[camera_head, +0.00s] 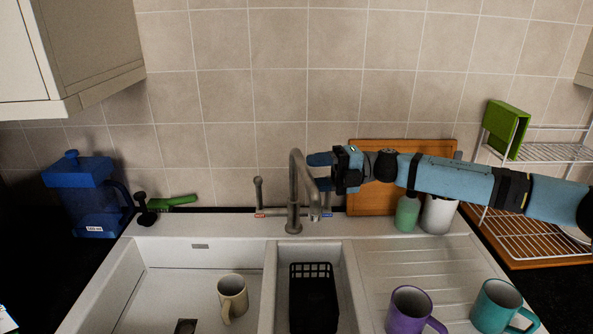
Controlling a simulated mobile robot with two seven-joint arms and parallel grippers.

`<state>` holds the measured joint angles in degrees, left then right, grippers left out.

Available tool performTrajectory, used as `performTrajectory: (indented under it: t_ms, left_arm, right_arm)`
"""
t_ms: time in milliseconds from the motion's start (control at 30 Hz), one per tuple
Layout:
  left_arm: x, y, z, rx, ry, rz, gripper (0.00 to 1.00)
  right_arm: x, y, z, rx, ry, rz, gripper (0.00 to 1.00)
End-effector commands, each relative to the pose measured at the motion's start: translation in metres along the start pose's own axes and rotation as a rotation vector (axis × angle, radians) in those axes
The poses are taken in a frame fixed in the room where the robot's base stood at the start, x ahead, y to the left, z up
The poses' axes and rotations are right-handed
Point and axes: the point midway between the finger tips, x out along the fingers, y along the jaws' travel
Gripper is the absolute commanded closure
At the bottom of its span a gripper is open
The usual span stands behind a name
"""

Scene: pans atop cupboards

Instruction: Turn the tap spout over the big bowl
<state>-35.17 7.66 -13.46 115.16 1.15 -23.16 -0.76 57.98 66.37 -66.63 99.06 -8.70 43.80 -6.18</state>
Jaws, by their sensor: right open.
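The grey tap (293,190) stands at the back of the sink, behind the divider between the two bowls. Its curved spout (311,194) comes forward and slightly right, with its tip toward the small middle bowl (343,261). The big bowl (256,268) is to the left and holds a beige mug (232,297). My right gripper (318,171) comes in from the right, open, with its blue fingers one above the other beside the spout. I cannot tell whether they touch it. My left gripper is not in view.
A black basket (313,298) sits in the small bowl. Purple (408,309) and teal (496,305) mugs stand on the drainboard. A blue jug (88,205) stands left.

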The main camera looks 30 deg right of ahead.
Motion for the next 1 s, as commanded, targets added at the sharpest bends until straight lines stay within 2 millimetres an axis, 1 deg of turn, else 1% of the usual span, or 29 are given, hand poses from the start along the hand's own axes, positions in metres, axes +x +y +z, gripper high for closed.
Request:
performTrajectory:
  t_ms: [33, 100, 233, 400, 633, 667, 700, 767, 800, 867, 1000]
  left_arm:
    - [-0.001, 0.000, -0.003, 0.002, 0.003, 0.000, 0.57]
    - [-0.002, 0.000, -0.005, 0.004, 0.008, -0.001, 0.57]
    - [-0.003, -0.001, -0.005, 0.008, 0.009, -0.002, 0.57]
    - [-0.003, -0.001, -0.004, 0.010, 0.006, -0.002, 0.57]
    - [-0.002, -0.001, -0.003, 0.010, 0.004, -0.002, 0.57]
    - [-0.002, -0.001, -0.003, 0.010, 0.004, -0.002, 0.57]
    - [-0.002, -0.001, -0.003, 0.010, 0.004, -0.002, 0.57]
    - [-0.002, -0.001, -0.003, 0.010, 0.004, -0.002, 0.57]
    - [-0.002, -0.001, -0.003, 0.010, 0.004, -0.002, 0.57]
    - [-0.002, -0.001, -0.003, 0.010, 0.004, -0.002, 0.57]
    - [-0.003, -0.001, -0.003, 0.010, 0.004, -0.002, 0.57]
  right_arm:
    - [0.011, 0.003, 0.000, -0.001, 0.003, 0.002, 0.50]
    - [0.021, 0.002, 0.000, 0.000, 0.002, 0.001, 0.50]
    - [0.035, 0.001, 0.000, 0.000, 0.001, 0.001, 0.50]
    - [0.043, 0.000, 0.000, 0.000, -0.001, 0.000, 0.50]
    - [0.043, 0.000, 0.000, 0.000, -0.001, 0.000, 0.50]
    - [0.043, 0.000, 0.000, 0.000, -0.001, 0.000, 0.55]
    - [0.043, 0.000, 0.000, 0.000, -0.001, 0.000, 0.64]
    - [0.043, 0.000, 0.000, 0.000, -0.001, 0.000, 0.78]
    - [0.043, 0.000, 0.000, 0.000, -0.001, 0.000, 0.87]
    - [0.043, 0.000, 0.000, 0.000, -0.001, 0.000, 1.00]
    - [0.043, 0.000, 0.000, 0.000, -0.001, 0.000, 1.00]
